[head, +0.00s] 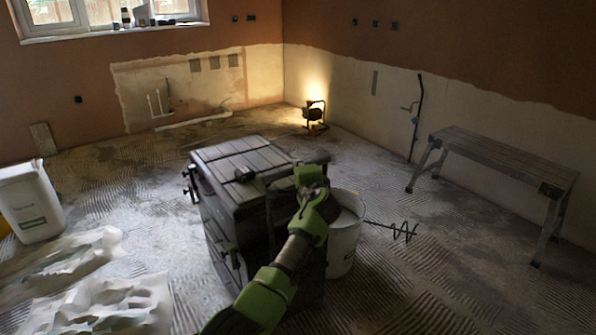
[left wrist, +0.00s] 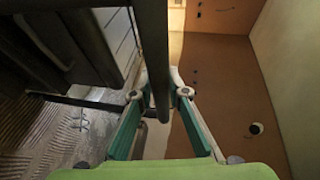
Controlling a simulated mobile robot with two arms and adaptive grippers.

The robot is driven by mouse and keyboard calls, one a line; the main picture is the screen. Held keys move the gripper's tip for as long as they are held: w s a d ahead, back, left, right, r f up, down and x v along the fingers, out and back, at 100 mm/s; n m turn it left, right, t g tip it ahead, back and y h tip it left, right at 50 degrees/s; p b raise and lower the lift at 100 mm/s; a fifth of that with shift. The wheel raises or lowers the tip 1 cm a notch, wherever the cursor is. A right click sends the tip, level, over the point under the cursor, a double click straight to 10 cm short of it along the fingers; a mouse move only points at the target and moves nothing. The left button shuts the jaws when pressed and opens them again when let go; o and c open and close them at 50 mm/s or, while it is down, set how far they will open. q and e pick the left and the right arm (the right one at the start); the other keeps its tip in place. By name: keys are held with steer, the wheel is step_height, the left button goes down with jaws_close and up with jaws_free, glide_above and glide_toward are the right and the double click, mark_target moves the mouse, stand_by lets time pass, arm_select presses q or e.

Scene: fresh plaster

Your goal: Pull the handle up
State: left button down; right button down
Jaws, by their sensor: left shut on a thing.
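A dark tool chest (head: 240,160) with a slatted top stands on the floor in the middle of the head view. Its dark handle (head: 284,171) is a bar on the right side of the chest, at about the height of the top. My left gripper (head: 312,178) is shut on the handle, and its green arm comes up from the bottom of the picture. In the left wrist view the handle (left wrist: 152,45) runs between the two fingers of the gripper (left wrist: 160,95), and the chest (left wrist: 95,40) is to the left. The fingers hide part of the handle in the head view.
A white bucket (head: 343,240) with a mixing paddle (head: 392,230) stands close to the chest's right side. A trestle bench (head: 500,158) is at the right. A lit work lamp (head: 315,115) stands in the far corner.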

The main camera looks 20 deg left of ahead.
arm_select(q)
steer(key=shift+r, duration=0.25)
steer(key=c, duration=1.9)
jaws_free()
steer(key=v, duration=1.2)
steer(key=shift+f, duration=0.1)
